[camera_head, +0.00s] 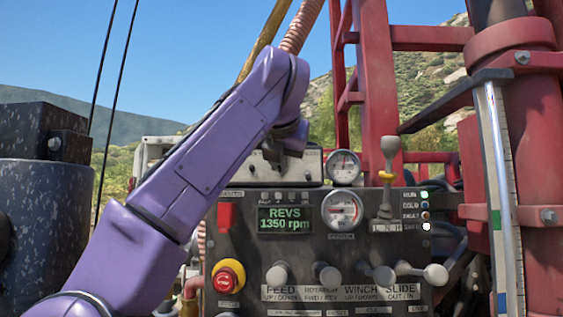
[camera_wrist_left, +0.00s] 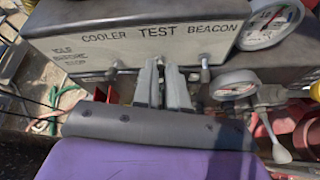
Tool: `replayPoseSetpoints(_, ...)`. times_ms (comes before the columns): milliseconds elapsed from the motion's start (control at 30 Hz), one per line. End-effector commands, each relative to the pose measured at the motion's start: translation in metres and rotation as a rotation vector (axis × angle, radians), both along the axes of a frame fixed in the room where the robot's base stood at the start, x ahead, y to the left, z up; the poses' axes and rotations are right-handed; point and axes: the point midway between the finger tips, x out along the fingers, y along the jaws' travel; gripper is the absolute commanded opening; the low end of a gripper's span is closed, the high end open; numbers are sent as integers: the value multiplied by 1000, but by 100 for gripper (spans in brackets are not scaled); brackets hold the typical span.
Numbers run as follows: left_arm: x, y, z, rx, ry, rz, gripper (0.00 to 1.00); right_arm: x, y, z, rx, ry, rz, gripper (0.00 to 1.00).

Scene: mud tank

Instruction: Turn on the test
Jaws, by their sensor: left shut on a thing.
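A grey switch box (camera_wrist_left: 130,30) with the labels COOLER, TEST and BEACON fills the upper part of the left wrist view. In the head view this box (camera_head: 312,168) sits on top of the dark control panel, partly behind my purple left arm. My left gripper (camera_wrist_left: 164,82) is at the box front below the word TEST, its fingers close together on the TEST switch. The fingers hide that switch, so its position cannot be told. The gripper (camera_head: 287,150) shows small and dark in the head view. My right gripper is in neither view.
The control panel (camera_head: 250,265) has a display reading REVS 1350 rpm, a red stop button (camera_head: 228,276), several knobbed levers and a gear lever (camera_head: 388,170). A BEACON toggle (camera_wrist_left: 205,72) stands close right of the fingers. Gauges (camera_head: 343,167) are to the right; red mast steel stands behind.

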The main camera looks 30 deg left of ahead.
Motion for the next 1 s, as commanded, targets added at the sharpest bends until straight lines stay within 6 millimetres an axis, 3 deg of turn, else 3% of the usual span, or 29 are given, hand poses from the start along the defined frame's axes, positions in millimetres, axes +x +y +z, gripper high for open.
replayPoseSetpoints(667, 0, -3, -3, -27, 31, -11, 0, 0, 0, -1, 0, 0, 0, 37)
replayPoseSetpoints(700, 0, -3, -3, -27, 31, -11, 18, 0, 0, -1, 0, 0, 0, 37)
replayPoseSetpoints(767, 0, -3, -3, -26, 31, -11, 37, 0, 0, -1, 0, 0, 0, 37)
replayPoseSetpoints(1000, -1, -2, -1, -23, 26, -10, 37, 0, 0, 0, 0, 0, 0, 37)
